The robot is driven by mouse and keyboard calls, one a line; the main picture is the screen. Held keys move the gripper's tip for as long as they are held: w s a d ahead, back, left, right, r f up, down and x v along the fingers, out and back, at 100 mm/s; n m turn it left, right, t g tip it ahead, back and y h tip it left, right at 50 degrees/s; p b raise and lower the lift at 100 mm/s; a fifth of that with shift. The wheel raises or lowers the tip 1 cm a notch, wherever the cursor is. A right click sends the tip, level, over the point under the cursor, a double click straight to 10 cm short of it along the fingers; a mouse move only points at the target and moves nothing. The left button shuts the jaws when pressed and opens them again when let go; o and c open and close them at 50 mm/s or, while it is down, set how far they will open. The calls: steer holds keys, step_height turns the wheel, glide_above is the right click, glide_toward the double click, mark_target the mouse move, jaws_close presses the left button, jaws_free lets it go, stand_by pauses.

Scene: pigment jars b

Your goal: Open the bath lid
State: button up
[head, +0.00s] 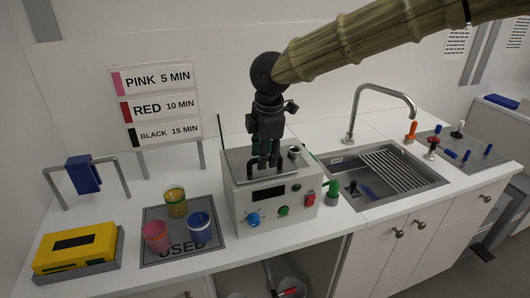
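The bath (245,200) is a grey box on the counter with a dark display, a blue knob, a green knob and a red switch on its front. Its flat metal lid (238,160) looks closed on top. My gripper (264,164) points down over the middle of the lid, with its fingertips at or just above it. The fingers cover whatever is under them, so I cannot tell whether they touch or hold a handle. A small round dark fitting with a pale top (294,152) is at the right of the lid.
Pink, yellow and blue cups stand on a grey mat marked USED (165,258), left of the bath. A yellow device (75,250) is further left. A green-topped bottle (332,194) stands close to the bath's right side, before the sink (415,190). A timing sign (158,105) stands behind.

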jaws_close()
steer(key=shift+r, duration=0.1)
